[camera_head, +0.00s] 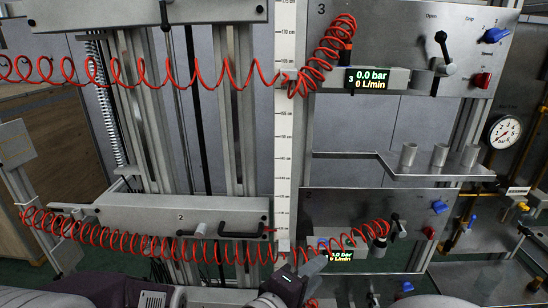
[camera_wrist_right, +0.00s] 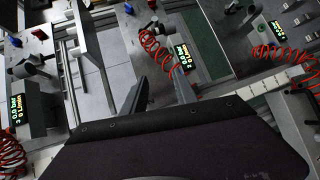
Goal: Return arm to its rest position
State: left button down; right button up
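My right gripper (camera_head: 314,264) is at the bottom centre of the head view, in front of the lower panel. In the right wrist view its two grey fingers (camera_wrist_right: 155,80) stand apart, with nothing held between them. The wrist body fills the lower part of that view. Dark parts of my own arms show along the bottom edge of the head view. The left gripper's fingers do not show.
A lower panel (camera_head: 370,205) with a red coiled hose (camera_head: 120,240) and a small display (camera_head: 340,254) lies behind the gripper. Above are an upper panel (camera_head: 410,25), another red hose (camera_head: 110,72) and a shelf with cups (camera_head: 440,168). A gauge (camera_head: 505,132) is at right.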

jog(key=s+d+f+m+g, duration=0.4)
jog(key=d+f+g, duration=0.2)
jog(key=d, duration=0.3)
jog(key=s+d+f+m+g, duration=0.35)
jog(key=d+f+g, duration=0.25)
jog(key=d, duration=0.4)
jog(key=s+a+f+m+g+y, duration=0.25)
jog(key=s+f+m+y, duration=0.2)
jog(key=f+y, duration=0.3)
jog(key=w+a+f+n+t+y, duration=0.1)
jog(key=w+a+f+t+y, duration=0.1)
jog(key=w+a+t, duration=0.2)
jog(key=shift+w+a+f+n+b, duration=0.2)
jog(key=shift+w+a+n+b, duration=0.15)
jog(key=shift+w+a, duration=0.75)
jog(key=shift+s+a, duration=0.15)
